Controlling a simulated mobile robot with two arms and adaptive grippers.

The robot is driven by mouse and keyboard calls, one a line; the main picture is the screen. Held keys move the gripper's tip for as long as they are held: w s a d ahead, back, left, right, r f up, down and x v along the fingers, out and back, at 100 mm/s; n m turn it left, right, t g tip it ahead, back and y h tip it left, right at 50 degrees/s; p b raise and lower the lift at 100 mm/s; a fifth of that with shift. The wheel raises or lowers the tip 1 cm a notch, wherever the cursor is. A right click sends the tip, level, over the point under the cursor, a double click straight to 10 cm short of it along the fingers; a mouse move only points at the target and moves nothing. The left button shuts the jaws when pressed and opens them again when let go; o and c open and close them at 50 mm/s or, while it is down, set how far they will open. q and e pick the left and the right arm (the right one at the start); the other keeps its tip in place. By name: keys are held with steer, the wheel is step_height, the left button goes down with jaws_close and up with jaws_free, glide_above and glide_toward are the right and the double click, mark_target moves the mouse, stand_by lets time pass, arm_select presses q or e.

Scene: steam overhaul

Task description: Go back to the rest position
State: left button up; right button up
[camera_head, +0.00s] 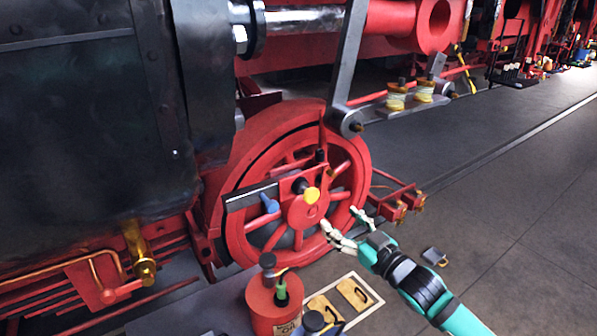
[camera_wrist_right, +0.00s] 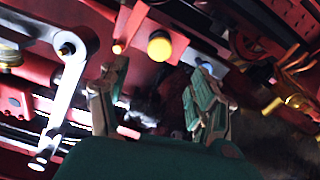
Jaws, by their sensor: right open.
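My right gripper (camera_head: 345,230) is open and empty in front of the lower right of the red spoked wheel (camera_head: 262,148). Its two fingers also show apart in the right wrist view (camera_wrist_right: 158,100), with nothing between them. A yellow knob (camera_head: 312,194) and a blue knob (camera_head: 270,204) are on the wheel's hub area, up and left of the gripper. The yellow knob also shows beyond the fingers in the wrist view (camera_wrist_right: 159,46). I cannot tell whether the fingers touch the wheel. My left gripper is not in view.
A grey rod (camera_head: 350,60) and yellow-white spools (camera_head: 396,97) are above. The dark engine body (camera_head: 90,130) fills the left. The paved floor (camera_head: 500,200) at right is mostly clear.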

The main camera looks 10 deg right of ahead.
steer(key=s+a+f+m+g+h, duration=0.1)
steer(key=s+a+f+g+h, duration=0.15)
steer(key=s+f, duration=0.4)
steer(key=s+a+f+m+g+h, duration=0.1)
steer(key=s+f+g, duration=0.2)
steer(key=s+f, duration=0.35)
steer(key=s+f+m+g+h, duration=0.1)
steer(key=s+f+g, duration=0.25)
steer(key=s, duration=0.65)
steer(key=s+f+m+g+h, duration=0.1)
steer(key=s+f+g+h, duration=0.2)
steer(key=s, duration=0.7)
step_height(320, 180, down, 27)
steer(key=g+y+b, duration=0.2)
steer(key=g, duration=0.1)
steer(key=s+d+f, duration=0.1)
steer(key=s+f, duration=0.8)
steer(key=s+d+f+g, duration=0.1)
steer(key=s+d+f, duration=0.1)
steer(key=s+f, duration=0.7)
steer(key=shift+d+f+n+h+b, duration=0.15)
steer(key=shift+d+n+h+b, duration=0.15)
steer(key=shift+h+b, duration=0.05)
steer(key=shift+c, duration=0.4)
